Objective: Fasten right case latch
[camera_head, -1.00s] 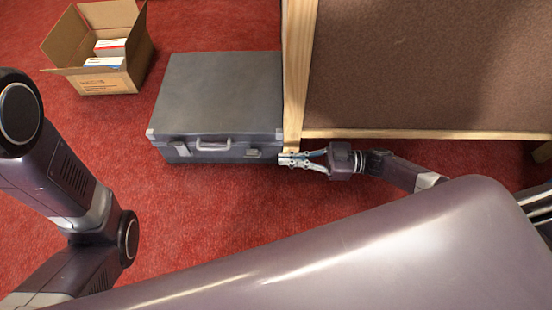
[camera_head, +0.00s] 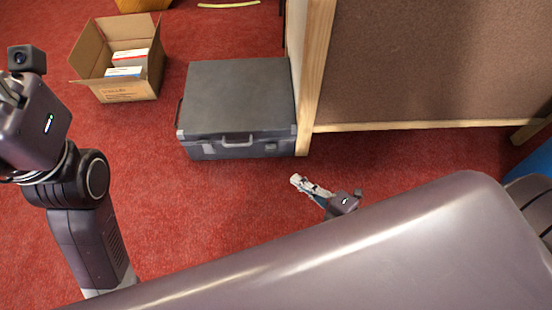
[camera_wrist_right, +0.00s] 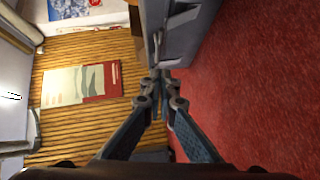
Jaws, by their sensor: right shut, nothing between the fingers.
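The grey case (camera_head: 240,95) lies closed on the red carpet, its front with the handle (camera_head: 238,141) facing me. The right latch (camera_head: 271,147) is a small plate on the front, right of the handle; it seems to lie flat, but is too small to be sure. My right gripper (camera_head: 297,182) is shut and empty, in front of the case's right corner and apart from it. In the right wrist view its fingertips (camera_wrist_right: 160,78) meet, with the case front (camera_wrist_right: 190,42) beyond. My left gripper (camera_head: 9,95) is partly cut off at the left edge.
An open cardboard box (camera_head: 128,90) with packages stands left of the case. A wood-framed brown panel (camera_head: 430,65) stands close to the case's right side. Carpet (camera_head: 190,220) in front of the case is clear.

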